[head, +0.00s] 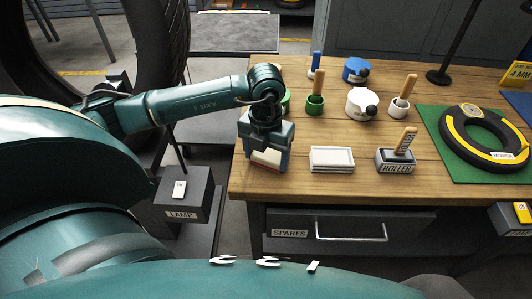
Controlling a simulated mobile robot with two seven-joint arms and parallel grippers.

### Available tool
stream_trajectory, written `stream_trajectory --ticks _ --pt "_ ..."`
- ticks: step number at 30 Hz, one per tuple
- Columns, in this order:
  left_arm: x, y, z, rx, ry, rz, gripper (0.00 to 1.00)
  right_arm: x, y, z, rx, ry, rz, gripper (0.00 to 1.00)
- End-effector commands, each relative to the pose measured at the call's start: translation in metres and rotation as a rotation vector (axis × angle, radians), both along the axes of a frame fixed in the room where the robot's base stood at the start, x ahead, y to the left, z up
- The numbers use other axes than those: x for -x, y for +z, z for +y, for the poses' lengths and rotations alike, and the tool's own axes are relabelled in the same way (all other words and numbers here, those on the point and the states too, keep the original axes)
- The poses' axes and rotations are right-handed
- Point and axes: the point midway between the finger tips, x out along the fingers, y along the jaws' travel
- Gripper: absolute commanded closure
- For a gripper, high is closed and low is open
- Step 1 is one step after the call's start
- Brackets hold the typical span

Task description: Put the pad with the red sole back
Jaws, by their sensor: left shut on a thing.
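My left gripper (266,148) is shut on a block-like pad (264,160) at the front left corner of the wooden workbench (300,186). The pad's visible front looks pale, with some reddish colour at its lower part and blue at the right side. The gripper covers its top, and I cannot tell whether it touches the bench. My right gripper is not in view.
A roller stand (394,167) with a wooden-handled tool stands right of the tray. Behind are a green cup (314,113), a white pot (352,113), a blue lidded pot (354,75) and a white cup (399,114). A tyre (458,130) lies on a green mat (437,168).

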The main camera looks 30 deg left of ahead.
Motion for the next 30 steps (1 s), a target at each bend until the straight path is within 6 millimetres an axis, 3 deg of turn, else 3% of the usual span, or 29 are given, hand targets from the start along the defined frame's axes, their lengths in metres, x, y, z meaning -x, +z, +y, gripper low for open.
stream_trajectory --ticks 4,5,12,23,30 --pt "0.000 -0.004 0.000 0.000 0.000 0.000 0.47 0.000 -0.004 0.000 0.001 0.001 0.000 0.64" --pt "0.000 -0.003 0.000 0.000 0.000 0.000 0.27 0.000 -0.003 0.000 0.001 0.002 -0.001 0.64" --pt "0.000 -0.002 0.000 0.000 0.000 0.000 0.07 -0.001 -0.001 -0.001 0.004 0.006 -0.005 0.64" --pt "-0.001 0.005 0.000 0.001 0.000 -0.002 0.07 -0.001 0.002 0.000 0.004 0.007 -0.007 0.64" --pt "-0.002 0.050 0.000 0.001 -0.001 -0.007 0.07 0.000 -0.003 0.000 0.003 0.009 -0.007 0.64"
